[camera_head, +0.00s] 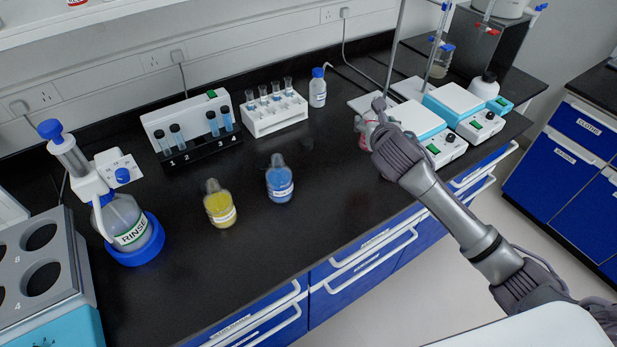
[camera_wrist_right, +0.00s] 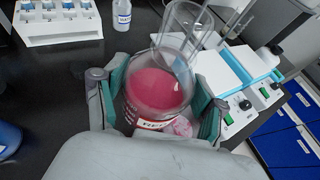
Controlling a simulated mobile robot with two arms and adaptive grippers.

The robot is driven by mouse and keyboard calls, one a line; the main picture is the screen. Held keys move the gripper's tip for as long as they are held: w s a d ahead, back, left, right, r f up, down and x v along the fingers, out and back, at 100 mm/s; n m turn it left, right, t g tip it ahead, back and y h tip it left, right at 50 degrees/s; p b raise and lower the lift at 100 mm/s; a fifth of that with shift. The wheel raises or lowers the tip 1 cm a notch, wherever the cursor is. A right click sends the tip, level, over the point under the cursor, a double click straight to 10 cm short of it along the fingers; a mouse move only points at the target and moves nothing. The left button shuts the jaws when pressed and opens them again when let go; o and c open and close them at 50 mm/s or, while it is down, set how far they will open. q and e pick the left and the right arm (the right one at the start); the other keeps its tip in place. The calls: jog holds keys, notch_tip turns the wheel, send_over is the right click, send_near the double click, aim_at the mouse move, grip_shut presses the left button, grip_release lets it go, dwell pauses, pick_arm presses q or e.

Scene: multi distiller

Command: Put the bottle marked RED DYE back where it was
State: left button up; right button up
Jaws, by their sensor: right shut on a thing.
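The red dye bottle is a clear flask with pink-red liquid and a white label that begins "RE". In the right wrist view the bottle (camera_wrist_right: 158,88) stands between the two fingers of my right gripper (camera_wrist_right: 156,98), which is shut on it. In the head view my right gripper (camera_head: 379,122) is over the counter, left of the hotplates, and hides most of the bottle (camera_head: 365,127). I cannot tell whether the bottle's base touches the counter. A yellow dye bottle (camera_head: 219,206) and a blue dye bottle (camera_head: 279,182) stand on the counter to the left. My left gripper is out of view.
Hotplate stirrers (camera_head: 435,147) stand just right of the gripper. A white tube rack (camera_head: 275,116) and a small blue-capped bottle (camera_head: 318,90) are at the back. A RINSE bottle (camera_head: 130,228) stands far left. The black counter (camera_head: 322,178) right of the blue bottle is clear.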

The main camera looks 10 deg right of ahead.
jog(key=shift+w+a+f, duration=0.1)
jog(key=shift+w+a, duration=0.05)
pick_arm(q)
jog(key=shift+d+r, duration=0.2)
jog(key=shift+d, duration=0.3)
pick_arm(e)
jog(key=shift+w+a+f, duration=0.8)
jog(key=shift+a+f, duration=0.85)
jog(key=shift+f, duration=0.15)
jog(key=shift+w+a+f, duration=0.75)
jog(key=shift+a+f, duration=0.9)
jog(key=shift+f, duration=0.15)
jog(key=shift+w+a+f, duration=0.8)
jog(key=shift+a+f, duration=0.85)
jog(key=shift+f, duration=0.15)
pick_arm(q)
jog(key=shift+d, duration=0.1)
pick_arm(e)
jog(key=o, duration=1.6)
jog(key=shift+s+f, duration=0.1)
jog(key=shift+f, duration=0.1)
jog(key=shift+c, duration=0.2)
jog(key=shift+r, duration=0.2)
pick_arm(q)
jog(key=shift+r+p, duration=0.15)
jog(key=shift+p, duration=0.2)
pick_arm(e)
jog(key=v, duration=1.2)
